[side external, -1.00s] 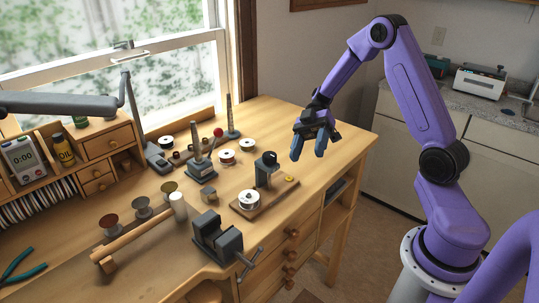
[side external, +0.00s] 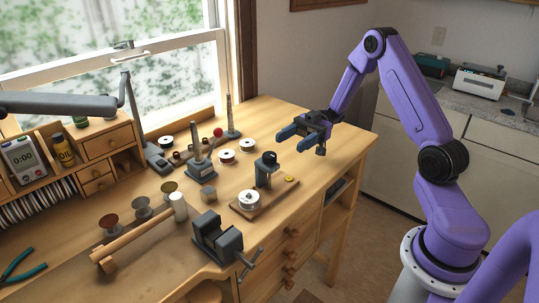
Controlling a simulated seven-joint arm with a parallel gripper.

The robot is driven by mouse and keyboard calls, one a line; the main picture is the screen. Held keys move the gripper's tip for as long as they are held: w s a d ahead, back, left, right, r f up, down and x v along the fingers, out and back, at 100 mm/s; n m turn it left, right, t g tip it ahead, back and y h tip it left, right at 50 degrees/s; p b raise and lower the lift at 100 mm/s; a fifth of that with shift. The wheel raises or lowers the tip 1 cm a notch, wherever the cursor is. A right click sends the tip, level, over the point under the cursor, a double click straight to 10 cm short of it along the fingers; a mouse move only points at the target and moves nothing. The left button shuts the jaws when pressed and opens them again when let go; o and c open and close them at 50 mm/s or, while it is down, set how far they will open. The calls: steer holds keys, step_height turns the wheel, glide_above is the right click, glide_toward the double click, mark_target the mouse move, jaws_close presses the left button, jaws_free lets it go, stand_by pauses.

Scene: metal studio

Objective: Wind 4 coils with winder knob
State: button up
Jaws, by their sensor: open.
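The coil winder (side external: 264,183) stands on a wooden base near the front right edge of the wooden bench, with a dark upright post. A white and grey spool (side external: 249,200) sits at the left end of its base. A small yellow knob (side external: 290,180) is at the right end of the base. My gripper (side external: 284,138) is open and empty, above the bench and beyond the winder. I cannot tell whether any wire is wound on the spool.
Several wire spools (side external: 227,156) lie behind the winder. A red-knobbed lever press (side external: 200,165) and a tall spike (side external: 231,118) stand nearby. A vise (side external: 217,240) sits at the front edge, left of the winder. The bench's right end is clear.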

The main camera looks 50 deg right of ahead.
mark_target(270, 155)
steer(key=a, duration=0.9)
steer(key=shift+a, duration=0.25)
steer(key=c, duration=1)
